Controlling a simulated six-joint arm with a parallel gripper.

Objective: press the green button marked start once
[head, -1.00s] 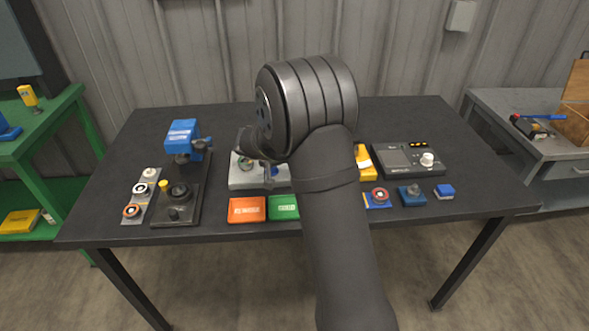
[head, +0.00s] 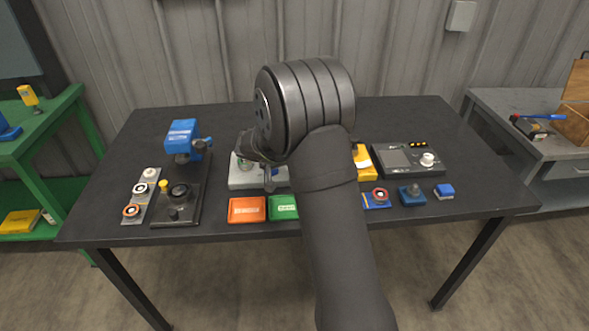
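A green block with a small pale label (head: 284,207) lies near the table's front edge, beside an orange one; its right end is close to my arm, and its label is too small to read. A grey device (head: 243,181) stands behind the blocks, with a small round greenish part (head: 244,166) on top. I cannot tell which green part is the start button. My gripper (head: 262,160) shows only as a dark part above the grey device, mostly hidden by my wrist. Its fingers are not clear, and I cannot tell whether it touches anything.
An orange block (head: 247,209) lies left of the green one. A black stand with a blue head (head: 183,138) and a strip of round buttons (head: 140,188) stand at left. At right are a black console (head: 408,160), a yellow block (head: 363,162) and small blue pieces (head: 411,194).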

